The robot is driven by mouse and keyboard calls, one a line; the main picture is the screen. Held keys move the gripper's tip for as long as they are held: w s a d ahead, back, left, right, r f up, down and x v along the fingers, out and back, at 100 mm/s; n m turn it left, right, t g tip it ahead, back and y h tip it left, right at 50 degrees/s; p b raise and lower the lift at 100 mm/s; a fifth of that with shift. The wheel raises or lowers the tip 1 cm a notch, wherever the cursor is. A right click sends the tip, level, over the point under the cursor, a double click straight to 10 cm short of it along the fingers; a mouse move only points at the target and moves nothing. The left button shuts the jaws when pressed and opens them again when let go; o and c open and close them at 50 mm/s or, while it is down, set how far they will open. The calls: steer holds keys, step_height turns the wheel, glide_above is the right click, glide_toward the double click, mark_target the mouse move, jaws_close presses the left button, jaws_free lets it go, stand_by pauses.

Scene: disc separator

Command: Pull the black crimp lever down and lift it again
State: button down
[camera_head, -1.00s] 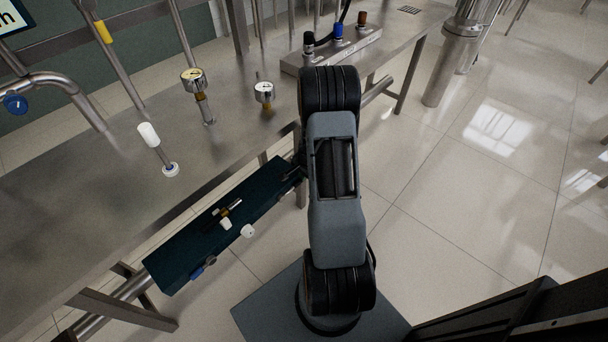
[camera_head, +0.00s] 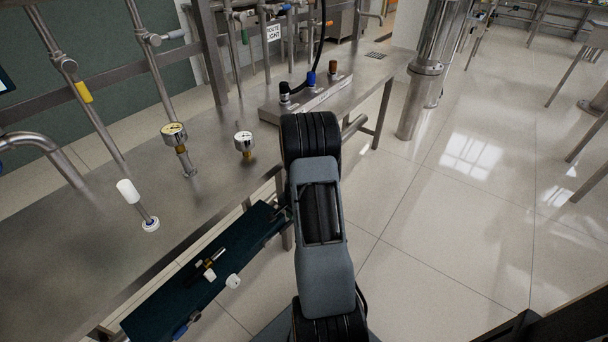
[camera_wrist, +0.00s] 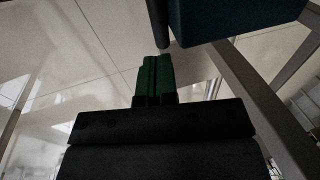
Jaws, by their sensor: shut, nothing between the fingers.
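In the wrist view my gripper (camera_wrist: 155,60) shows as two green fingers pressed together with nothing between them. A dark rod (camera_wrist: 157,24), which may be the black crimp lever, hangs from the top edge and ends just beyond the fingertips. I cannot tell whether it touches them. It is beside a dark teal box (camera_wrist: 225,18). In the head view the dark teal box (camera_head: 150,318) is along the table's front side, and a small dark part (camera_head: 281,214) shows at its right end by my arm. My gripper is hidden behind my arm there.
The steel table (camera_head: 60,240) carries a white-handled rod (camera_head: 130,192), two gauges (camera_head: 174,134) and a block (camera_head: 300,105) with black, blue and brown fittings. A table leg (camera_wrist: 245,85) is right of my fingers.

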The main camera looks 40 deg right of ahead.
steer(key=d+p+v, duration=0.2)
steer(key=v, duration=0.7)
steer(key=w+d+p+v, duration=0.1)
steer(key=d+v, duration=0.1)
steer(key=v, duration=0.8)
steer(key=shift+r+p, duration=0.3)
steer(key=shift+p, duration=0.1)
steer(key=shift+d, duration=0.1)
steer(key=s+a+r+n+p, duration=0.3)
steer(key=a+r+n+p, duration=0.2)
steer(key=a+r, duration=0.4)
steer(key=s+a+r+n+p, duration=0.3)
steer(key=a+r+n+p, duration=0.2)
steer(key=a+r, duration=0.4)
steer(key=s+a+r+n+t+p, duration=0.1)
steer(key=s+a+r+n+p, duration=0.2)
steer(key=a+r, duration=0.6)
steer(key=r+n+p, duration=0.1)
steer(key=n+p, duration=0.1)
steer(key=n, duration=0.1)
steer(key=shift+s+a, duration=0.3)
steer(key=shift+s, duration=0.05)
